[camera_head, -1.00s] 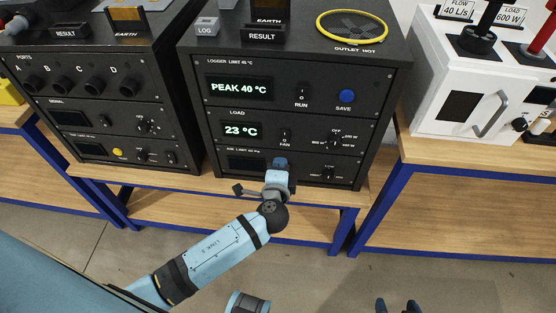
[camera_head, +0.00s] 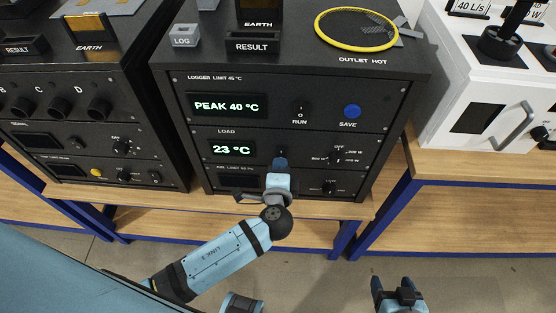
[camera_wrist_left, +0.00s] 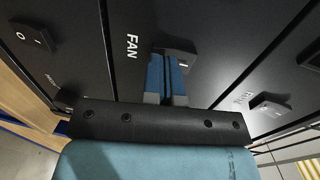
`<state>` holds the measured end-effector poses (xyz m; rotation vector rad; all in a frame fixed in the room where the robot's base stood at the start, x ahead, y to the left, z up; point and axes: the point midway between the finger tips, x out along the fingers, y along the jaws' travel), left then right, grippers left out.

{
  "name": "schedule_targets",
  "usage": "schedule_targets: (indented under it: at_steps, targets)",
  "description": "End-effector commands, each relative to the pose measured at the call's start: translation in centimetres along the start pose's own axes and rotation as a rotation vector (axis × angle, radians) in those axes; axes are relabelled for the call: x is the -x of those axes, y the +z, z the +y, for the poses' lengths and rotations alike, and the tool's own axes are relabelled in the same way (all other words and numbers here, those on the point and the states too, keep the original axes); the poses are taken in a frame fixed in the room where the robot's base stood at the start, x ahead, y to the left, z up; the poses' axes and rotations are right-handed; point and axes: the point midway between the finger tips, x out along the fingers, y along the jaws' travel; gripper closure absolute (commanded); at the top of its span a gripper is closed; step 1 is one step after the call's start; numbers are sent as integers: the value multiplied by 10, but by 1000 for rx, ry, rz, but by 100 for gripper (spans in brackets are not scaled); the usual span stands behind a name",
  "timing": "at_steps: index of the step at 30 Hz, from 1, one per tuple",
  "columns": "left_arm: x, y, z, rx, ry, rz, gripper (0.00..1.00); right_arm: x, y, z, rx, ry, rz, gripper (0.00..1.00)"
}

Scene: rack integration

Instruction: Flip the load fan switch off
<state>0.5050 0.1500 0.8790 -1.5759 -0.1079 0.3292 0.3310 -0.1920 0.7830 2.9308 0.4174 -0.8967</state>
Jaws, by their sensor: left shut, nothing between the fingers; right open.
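The load fan switch, a small black rocker (camera_wrist_left: 183,46), shows beside the FAN label in the left wrist view. In the head view it is mostly hidden behind my left gripper (camera_head: 280,162), on the LOAD panel right of the 23 °C display (camera_head: 232,149). My left gripper is shut and empty, its blue fingertips right at the switch. In the left wrist view the fingertips (camera_wrist_left: 166,75) overlap the switch's near edge; I cannot tell if they touch it. Which way the switch is tipped is unclear. My right gripper (camera_head: 396,284) is open and empty, low over the floor.
Above is the PEAK 40 °C display (camera_head: 226,104) with the RUN switch (camera_head: 301,107) and blue SAVE button (camera_head: 352,111). A rotary knob (camera_head: 337,156) sits right of the fan switch. Another black cabinet (camera_head: 75,132) stands left, a white unit (camera_head: 465,90) right.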

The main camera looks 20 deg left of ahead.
Motion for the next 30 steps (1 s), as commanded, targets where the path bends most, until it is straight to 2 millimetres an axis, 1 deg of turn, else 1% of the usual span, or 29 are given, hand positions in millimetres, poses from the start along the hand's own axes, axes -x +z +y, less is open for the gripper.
schedule_targets:
  at_steps: [6,17,20,23,25,30]
  targets:
    - [4,-2,2,1,1,-2,100,0,0,0,-1,0,0,30]
    - [4,-2,2,1,0,-2,100,0,2,0,-2,0,-3,30]
    - [2,-2,6,2,-14,-2,100,-4,9,0,-5,-1,-5,30]
    - [-2,-2,11,2,-50,-1,100,-14,23,0,-14,-2,-17,30]
    - [-1,-2,2,2,-60,-1,100,-11,18,0,-21,-3,-25,30]
    - [-2,-2,2,1,-58,-1,100,-9,12,-1,-21,-3,-13,30]
